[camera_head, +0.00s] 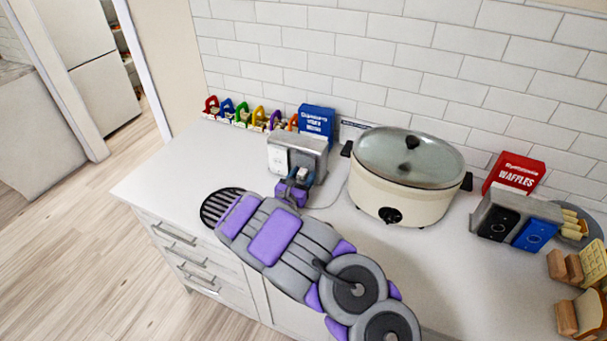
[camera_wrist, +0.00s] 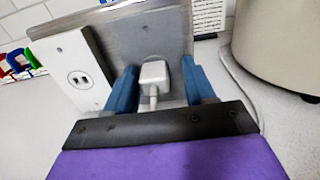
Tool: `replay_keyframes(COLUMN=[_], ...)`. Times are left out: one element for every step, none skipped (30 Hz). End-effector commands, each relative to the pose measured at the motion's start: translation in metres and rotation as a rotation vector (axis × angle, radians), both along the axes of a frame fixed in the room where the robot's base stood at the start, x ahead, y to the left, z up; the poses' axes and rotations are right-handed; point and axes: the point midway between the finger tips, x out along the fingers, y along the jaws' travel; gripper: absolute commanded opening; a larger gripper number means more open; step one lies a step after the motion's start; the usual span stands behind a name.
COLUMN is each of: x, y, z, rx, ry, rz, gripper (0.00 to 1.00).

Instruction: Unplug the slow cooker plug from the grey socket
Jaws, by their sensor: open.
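The slow cooker (camera_head: 405,197) is a cream pot with a glass lid on the counter; its lower side shows at the right of the wrist view (camera_wrist: 280,45). The white plug (camera_wrist: 154,74) sits against the grey socket (camera_wrist: 176,72) on a metal box (camera_head: 312,147), its cord hanging down toward me. My gripper (camera_wrist: 159,68) is open, with one blue finger on each side of the plug. Small gaps show between fingers and plug.
An empty white socket (camera_wrist: 76,76) is left of the grey one. A thin cord (camera_head: 325,206) lies between box and cooker. Colored padlock-like items (camera_head: 242,114) and a blue box (camera_head: 316,120) stand behind. A second socket box (camera_head: 512,221) and red waffle box (camera_head: 514,172) are right.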

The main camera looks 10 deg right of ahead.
Motion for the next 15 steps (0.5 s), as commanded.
replay_keyframes(x=[0.0001, 0.0002, 0.0005, 0.0008, 0.0011, 0.0015, 0.0019, 0.0023, 0.0028, 0.0029, 0.003, 0.0032, 0.0032, 0.0032, 0.0032], y=[0.0013, 0.0022, 0.0027, 0.0031, 0.0035, 0.0043, 0.0048, 0.0052, 0.0057, 0.0059, 0.0061, 0.0061, 0.0058, 0.0052, 0.0045], z=[0.0001, 0.0, 0.0, 0.0, 0.0, 0.0001, 0.0001, 0.0001, 0.0002, 0.0001, 0.0002, 0.0002, 0.0002, 0.0002, 0.0002], rx=[-0.001, -0.001, -0.001, -0.001, -0.001, -0.001, -0.001, -0.001, -0.001, -0.001, -0.001, -0.001, -0.001, 0.0, 0.0], ry=[-0.001, -0.001, -0.002, -0.002, -0.002, -0.002, -0.002, -0.002, -0.002, -0.002, -0.002, -0.002, -0.002, -0.001, -0.001], rz=[-0.001, -0.001, 0.0, 0.0, 0.0, 0.001, 0.001, 0.001, 0.001, 0.0, 0.0, -0.001, -0.001, -0.001, -0.001], gripper=[0.55, 0.55, 0.55, 0.55, 0.55, 0.55, 0.55, 0.55, 0.55, 0.55, 0.55, 0.55, 0.55, 0.55, 0.55])
